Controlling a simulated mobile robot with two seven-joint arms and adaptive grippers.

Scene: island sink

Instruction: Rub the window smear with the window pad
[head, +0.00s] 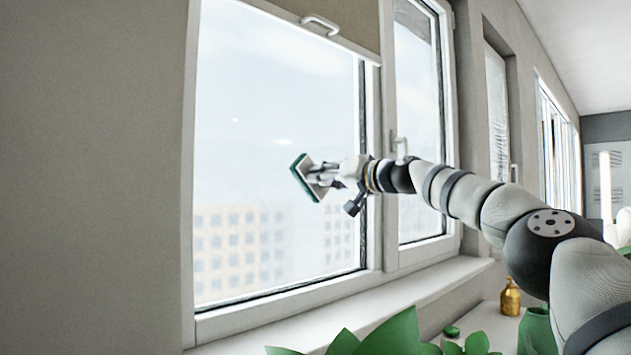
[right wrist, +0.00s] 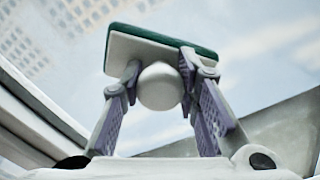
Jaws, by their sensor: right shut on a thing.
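The window pad (head: 300,178) is a flat block with a green face and a white back. My right gripper (head: 322,174) is shut on it and holds it up in front of the large window pane (head: 270,90). In the right wrist view the pad (right wrist: 160,45) shows its white back and round white knob (right wrist: 160,88), with the fingers of the right gripper on both sides of it. I cannot tell whether the green face touches the glass. The pane looks hazy, with small pale spots; I cannot make out a distinct smear. My left gripper is not in view.
A blind with a handle (head: 320,25) hangs at the window's top. A second sash with a white handle (head: 400,148) is at right. Below are a sill (head: 400,297), green leaves (head: 385,338), an amber bottle (head: 510,298) and a green vase (head: 536,330).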

